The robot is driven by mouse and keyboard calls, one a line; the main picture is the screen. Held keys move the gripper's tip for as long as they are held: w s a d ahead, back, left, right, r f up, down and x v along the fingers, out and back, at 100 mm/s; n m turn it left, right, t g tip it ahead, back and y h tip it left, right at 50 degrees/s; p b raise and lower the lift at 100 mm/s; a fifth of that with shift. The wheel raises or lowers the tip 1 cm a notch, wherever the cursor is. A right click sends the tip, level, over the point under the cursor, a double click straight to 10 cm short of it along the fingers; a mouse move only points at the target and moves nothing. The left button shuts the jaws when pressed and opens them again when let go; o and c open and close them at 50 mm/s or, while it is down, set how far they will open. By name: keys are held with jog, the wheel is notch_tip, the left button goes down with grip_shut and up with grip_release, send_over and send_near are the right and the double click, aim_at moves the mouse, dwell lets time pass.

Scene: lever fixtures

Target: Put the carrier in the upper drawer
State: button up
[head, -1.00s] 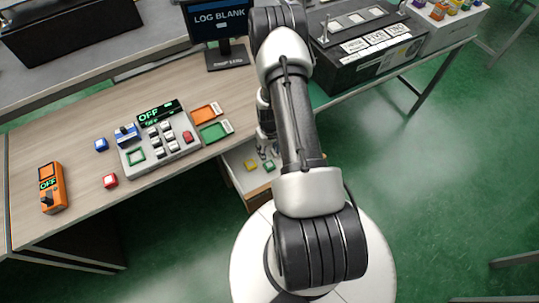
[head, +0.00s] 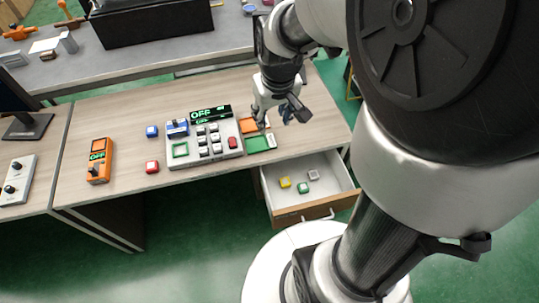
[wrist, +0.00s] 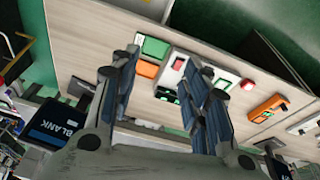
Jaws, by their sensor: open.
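The open drawer (head: 333,190) juts out below the desk front in the head view. Inside it lie a yellow block (head: 285,182), a green block (head: 303,188) and a small pale grey piece (head: 314,175). I cannot tell for certain which piece is the carrier; the pale grey one looks hollow-topped. My gripper (head: 280,114) is open, above the desk near the orange and green pads, away from the drawer. In the wrist view my gripper (wrist: 165,60) has nothing visible between its fingers. The drawer is not clearly seen there.
A grey control panel (head: 206,152) showing OFF, an orange pad (head: 248,126) and a green pad (head: 257,144) lie left of my gripper. My arm hides the right side.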

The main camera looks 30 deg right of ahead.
jog(key=s+a+r+t, duration=0.1)
jog(key=s+a+r, duration=0.3)
jog(key=s, duration=0.3)
jog(key=s+a+r+n, duration=0.1)
jog(key=s+a+r, duration=0.4)
jog(key=s, duration=0.3)
jog(key=shift+s+r+t+y, duration=0.15)
jog(key=shift+s+t+y, duration=0.15)
jog(key=shift+t, duration=0.1)
